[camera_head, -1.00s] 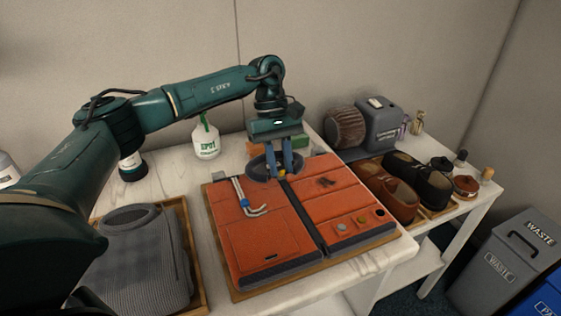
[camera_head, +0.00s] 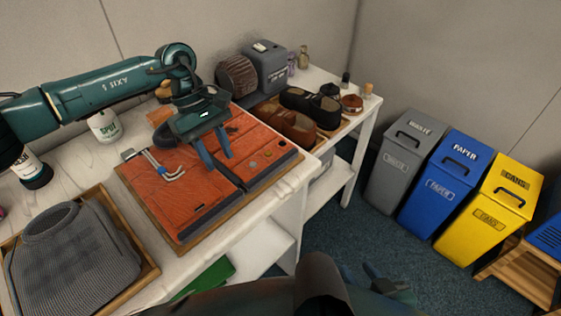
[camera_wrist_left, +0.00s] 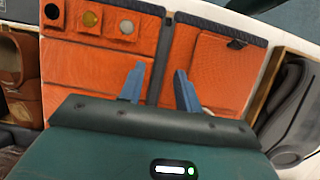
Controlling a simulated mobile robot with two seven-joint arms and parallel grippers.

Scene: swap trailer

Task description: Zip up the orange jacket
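The orange jacket (camera_head: 190,205) lies flat on a wooden board, its dark zip line (camera_head: 226,178) running from collar to grey hem. The wrist view also shows the jacket (camera_wrist_left: 100,60) and its zip line (camera_wrist_left: 158,60). My left gripper (camera_head: 217,156) is over the jacket's middle, fingers apart, one on each side of the zip line; it also shows in the wrist view (camera_wrist_left: 158,85). Nothing shows between its fingers. I cannot make out the zip's slider. My right gripper (camera_head: 378,280) shows partly at the bottom, away from the table; its opening is unclear.
A bent metal tool (camera_head: 160,168) lies on the jacket's left part. A folded grey garment (camera_head: 70,255) sits in a tray at left. Brown shoes (camera_head: 287,128) and a grey box (camera_head: 265,68) stand right of the jacket. Waste bins (camera_head: 445,185) stand on the floor at right.

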